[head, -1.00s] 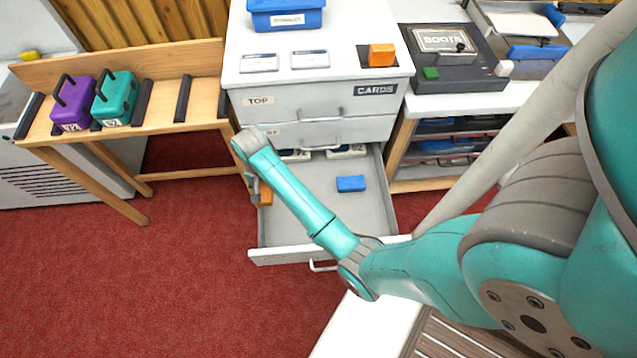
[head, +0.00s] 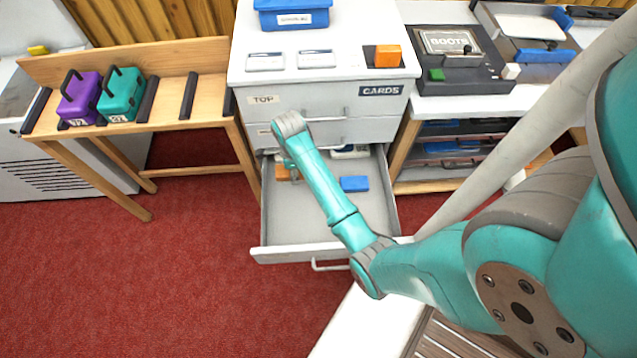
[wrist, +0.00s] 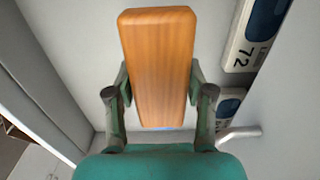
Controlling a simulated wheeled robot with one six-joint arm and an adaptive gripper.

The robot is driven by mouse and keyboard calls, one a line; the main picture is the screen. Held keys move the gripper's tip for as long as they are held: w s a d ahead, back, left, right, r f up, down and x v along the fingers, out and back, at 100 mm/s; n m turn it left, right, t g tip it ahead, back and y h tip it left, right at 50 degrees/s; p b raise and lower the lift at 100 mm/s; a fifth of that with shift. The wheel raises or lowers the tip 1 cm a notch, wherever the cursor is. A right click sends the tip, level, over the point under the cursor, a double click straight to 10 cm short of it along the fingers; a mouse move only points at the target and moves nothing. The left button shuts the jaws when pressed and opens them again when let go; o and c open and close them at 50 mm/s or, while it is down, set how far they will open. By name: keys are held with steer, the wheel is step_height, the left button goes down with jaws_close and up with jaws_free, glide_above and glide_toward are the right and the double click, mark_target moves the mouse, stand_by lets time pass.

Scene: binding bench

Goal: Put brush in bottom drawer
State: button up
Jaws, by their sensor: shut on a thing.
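The brush, with an orange-brown wooden back (wrist: 157,60), is held between the two fingers of my gripper (wrist: 160,88) in the wrist view. In the head view the brush (head: 284,172) shows as an orange patch over the back left of the open bottom drawer (head: 330,222). My gripper (head: 293,170) is partly hidden by my arm there. I cannot tell whether the brush touches the drawer floor. The brush's underside is hidden.
A blue block (head: 354,184) lies in the drawer, with white labelled items (head: 350,152) at its back. The closed upper drawers (head: 340,98) stand above. An orange block (head: 387,56) sits on the cabinet top. A wooden bench (head: 170,105) with purple and teal cases is left.

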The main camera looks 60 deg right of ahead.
mark_target(297, 190)
step_height(297, 190, down, 10)
steer(key=shift+r, duration=0.25)
stand_by(0.4)
steer(key=o, duration=1.2)
steer(key=shift+f, duration=0.1)
steer(key=shift+o, duration=0.2)
step_height(297, 190, up, 12)
steer(key=shift+r, duration=0.1)
